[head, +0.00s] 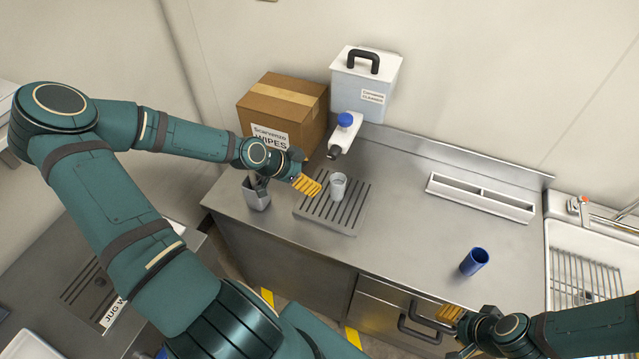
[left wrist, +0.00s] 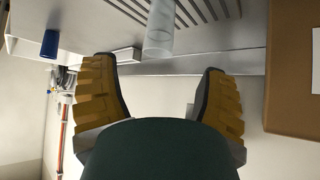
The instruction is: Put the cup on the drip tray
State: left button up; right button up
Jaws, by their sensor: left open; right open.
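A clear cup (head: 338,186) stands upright on the grey slotted drip tray (head: 347,222) on the steel counter. My left gripper (head: 308,184) is open just left of the cup, its yellow fingers over the tray. In the left wrist view the cup (left wrist: 160,28) shows beyond the open fingers (left wrist: 160,95), with nothing between them; the tray's slots (left wrist: 205,10) are behind it. My right gripper (head: 452,314) is open and empty by the counter's front edge at the lower right.
A blue cup (head: 473,262) stands on the right of the counter. A wipes carton (head: 284,108), a white canister (head: 366,85) and a dispenser with a blue cap (head: 344,133) stand behind the tray. A grey metal holder (head: 256,196) is left of it. The counter's middle is clear.

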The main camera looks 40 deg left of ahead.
pick_arm(q)
jog(key=s+d+f+n+g, duration=0.1)
jog(key=d+f, duration=0.1)
jog(key=d, duration=0.5)
jog(key=s+d+f+n+g+h, duration=0.1)
jog(key=d+f+n+g, duration=0.1)
jog(key=d, duration=0.6)
jog(key=s+d+f+n+g, duration=0.1)
jog(key=s+d+f+n, duration=0.1)
jog(key=d, duration=0.6)
jog(key=shift+d+f+g+h, duration=0.25)
jog(key=shift+f+g+h, duration=0.05)
jog(key=shift+f+h, duration=0.15)
jog(key=shift+s+d+f+n+g+y, duration=0.15)
jog(key=shift+s+d+f+n+y, duration=0.3)
jog(key=shift+s, duration=0.35)
jog(key=shift+s+d+f+n+g+y, duration=0.2)
jog(key=shift+s+d+f+n+y, duration=0.2)
jog(key=shift+s+n, duration=0.3)
jog(key=shift+s+d+f+n+g+y, duration=0.15)
jog(key=shift+s+d+f+n+y, duration=0.25)
jog(key=shift+s, duration=0.45)
jog(key=shift+r, duration=0.15)
